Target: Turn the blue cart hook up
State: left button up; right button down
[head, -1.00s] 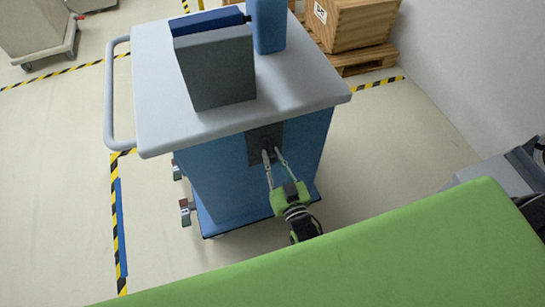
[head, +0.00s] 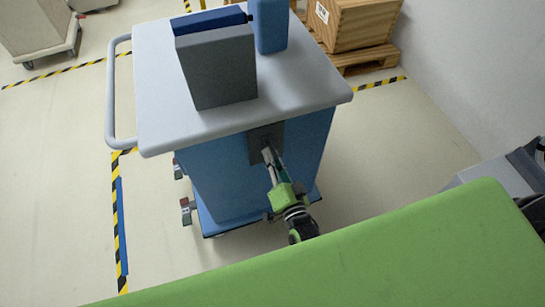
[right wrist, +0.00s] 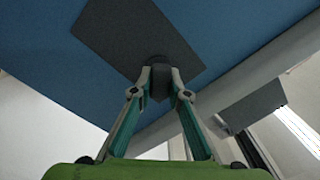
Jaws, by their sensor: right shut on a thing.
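The blue cart (head: 220,185) with a light grey top stands in front of me in the head view. A dark plate (head: 256,142) is on its near side, just under the top's edge. My right gripper (head: 269,157) reaches up to this plate and is shut on the dark hook. The right wrist view shows the fingers on both sides of the hook (right wrist: 159,84), in front of the dark plate (right wrist: 130,32) on the blue side. The hook's tip and which way it points are hard to tell. My left gripper is not in view.
A grey box (head: 218,70) and a blue container (head: 270,25) stand on the cart top (head: 300,85). A grey handle (head: 110,95) is at the cart's left. A wooden crate (head: 355,22) is behind, a wall at right. Floor left of the cart is open.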

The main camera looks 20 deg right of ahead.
jog(key=m+b, duration=0.1)
jog(key=m, duration=0.4)
jog(key=shift+a+m, duration=0.1)
jog(key=shift+m, duration=0.2)
jog(key=m+b, duration=0.2)
jog(key=m, duration=0.3)
jog(key=shift+r, duration=0.15)
jog(key=m+b, duration=0.4)
jog(key=m, duration=0.2)
jog(key=shift+r+m, duration=0.1)
jog(key=shift+m, duration=0.3)
jog(key=m+b, duration=0.2)
jog(key=m, duration=0.1)
jog(key=shift+d, duration=0.2)
jog(key=shift+r+m+b, duration=0.15)
jog(key=shift+m+b, duration=0.5)
jog(key=shift+m, duration=0.75)
jog(key=c, duration=1.9)
grip_release()
